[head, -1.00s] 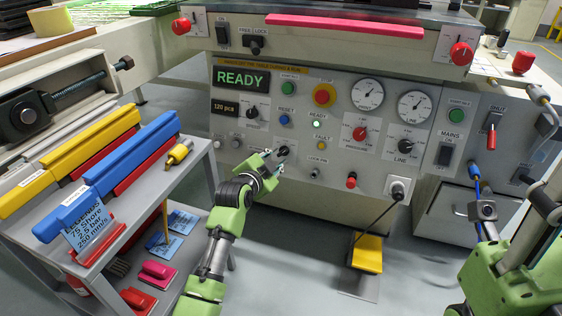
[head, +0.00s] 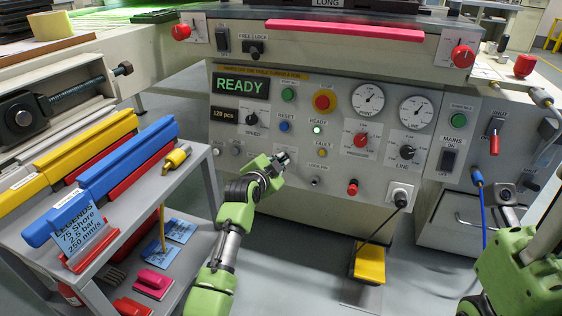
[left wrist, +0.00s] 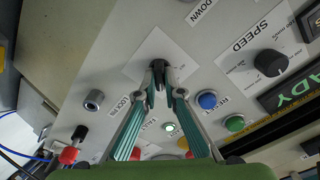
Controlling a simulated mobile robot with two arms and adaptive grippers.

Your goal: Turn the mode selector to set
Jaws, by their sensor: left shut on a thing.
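The mode selector appears to be a black knob (left wrist: 158,66) on a pale square plate in the left wrist view; its own label and set mark cannot be read. My left gripper (left wrist: 159,82) is shut on this knob, with its fingertips at the knob's near side. In the head view my left gripper (head: 281,160) is up against the lower middle of the grey control panel (head: 335,150) and largely hides the knob. Which position the knob points to cannot be told.
The display (head: 241,84) reads READY. The speed knob (head: 251,118), blue reset button (head: 284,126), green ready lamp (head: 317,130) and lock pin (head: 315,181) surround the gripper. A grey cart (head: 150,215) with squeegees stands at left; a yellow pedal (head: 370,263) is below.

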